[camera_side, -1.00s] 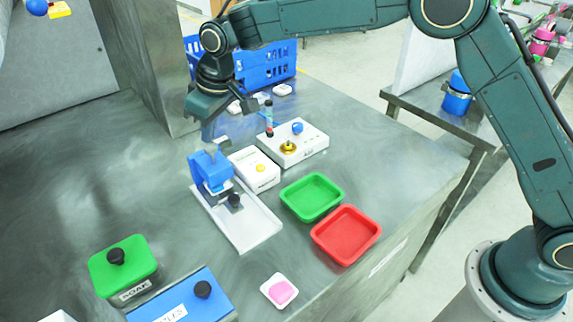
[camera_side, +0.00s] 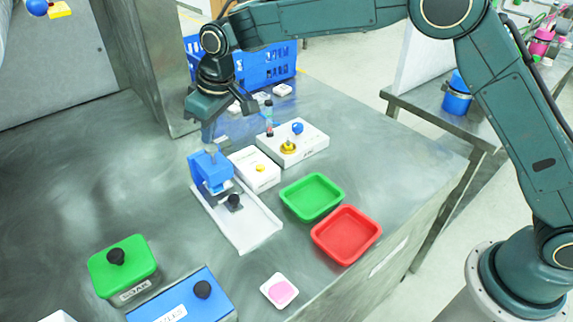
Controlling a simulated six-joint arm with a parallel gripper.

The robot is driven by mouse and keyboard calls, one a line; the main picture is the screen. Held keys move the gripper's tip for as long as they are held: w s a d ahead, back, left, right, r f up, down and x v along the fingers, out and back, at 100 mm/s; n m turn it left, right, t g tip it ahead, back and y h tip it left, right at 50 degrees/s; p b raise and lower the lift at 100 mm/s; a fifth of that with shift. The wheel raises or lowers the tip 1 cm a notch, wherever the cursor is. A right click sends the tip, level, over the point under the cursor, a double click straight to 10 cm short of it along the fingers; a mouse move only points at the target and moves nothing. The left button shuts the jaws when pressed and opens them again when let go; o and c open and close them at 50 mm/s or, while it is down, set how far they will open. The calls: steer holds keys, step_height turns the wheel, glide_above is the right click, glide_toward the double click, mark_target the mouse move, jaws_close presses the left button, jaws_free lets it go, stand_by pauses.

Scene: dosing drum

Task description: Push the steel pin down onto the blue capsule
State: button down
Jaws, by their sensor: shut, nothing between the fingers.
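The blue press (camera_side: 211,176) stands at the back end of a white tray (camera_side: 246,222), left of centre. The steel pin (camera_side: 211,151) is a small grey piece at the top of the press, seen only in part. My gripper (camera_side: 208,138) points down directly above the press, its fingers shut and empty. The fingertips are at or just above the pin's top; I cannot tell whether they touch. The blue capsule cannot be made out; the press body may hide it. A black knob (camera_side: 234,201) sits at the front of the press.
Right of the press are a white box with a yellow button (camera_side: 261,168) and a white unit with a brass part (camera_side: 289,147). A green tray (camera_side: 312,197) and a red tray (camera_side: 346,235) lie farther right. A blue crate (camera_side: 268,68) is behind. Bare table lies left.

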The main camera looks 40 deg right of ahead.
steer(key=shift+f, duration=1.4)
stand_by(1.0)
steer(key=shift+r, duration=0.1)
step_height(320, 180, up, 9)
stand_by(1.4)
